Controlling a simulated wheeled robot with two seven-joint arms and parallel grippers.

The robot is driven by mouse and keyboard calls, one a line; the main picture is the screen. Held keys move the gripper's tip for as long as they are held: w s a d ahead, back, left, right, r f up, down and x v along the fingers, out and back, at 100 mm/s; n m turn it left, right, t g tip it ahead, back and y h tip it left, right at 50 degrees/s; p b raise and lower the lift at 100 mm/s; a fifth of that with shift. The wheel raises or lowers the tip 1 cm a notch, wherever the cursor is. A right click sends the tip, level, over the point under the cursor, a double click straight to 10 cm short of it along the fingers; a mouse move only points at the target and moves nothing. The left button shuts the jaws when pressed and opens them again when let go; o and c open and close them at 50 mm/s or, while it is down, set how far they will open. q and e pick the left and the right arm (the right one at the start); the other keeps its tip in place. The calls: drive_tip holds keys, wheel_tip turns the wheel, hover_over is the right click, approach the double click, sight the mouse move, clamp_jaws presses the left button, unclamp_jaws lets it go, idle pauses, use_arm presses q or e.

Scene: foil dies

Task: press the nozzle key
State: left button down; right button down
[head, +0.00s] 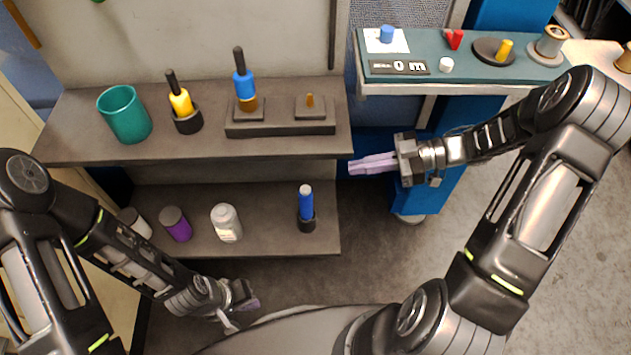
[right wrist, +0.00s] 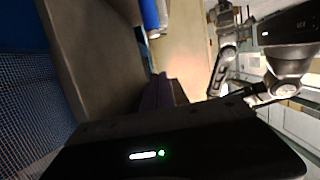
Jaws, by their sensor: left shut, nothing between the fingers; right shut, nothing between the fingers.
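No key with a readable nozzle marking shows, so I cannot tell which part is the nozzle key. The teal panel (head: 460,72) at the upper right carries a blue knob (head: 386,34) on a white square, a red wedge-shaped piece (head: 455,40), a yellow peg (head: 504,50) on a dark disc and a white knob (head: 446,65). Its display (head: 399,67) reads "0 m". My right gripper (head: 352,167) is shut and empty, below and left of the panel, near the upper shelf's right end. Its fingers (right wrist: 160,92) show in the right wrist view. My left gripper (head: 250,304) is shut and empty, low in front of the shelves.
The upper shelf (head: 75,115) holds a teal cup (head: 125,114), a yellow bottle (head: 180,101) in a dark holder, and a dark block (head: 280,130) with a blue-handled tool (head: 243,82). The lower shelf (head: 270,243) holds several containers and a blue handle (head: 306,203). A spool (head: 550,43) stands at the panel's right.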

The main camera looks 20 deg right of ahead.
drive_tip(key=b, duration=0.1)
hover_over(305, 190)
drive_tip(key=d, duration=0.3)
wheel_tip(305, 190, down, 2)
drive_tip(key=f, duration=0.1)
drive_tip(key=shift+s+a+f+b, duration=0.15)
drive_tip(key=shift+f+b, duration=0.4)
drive_tip(key=shift+f, duration=1.2)
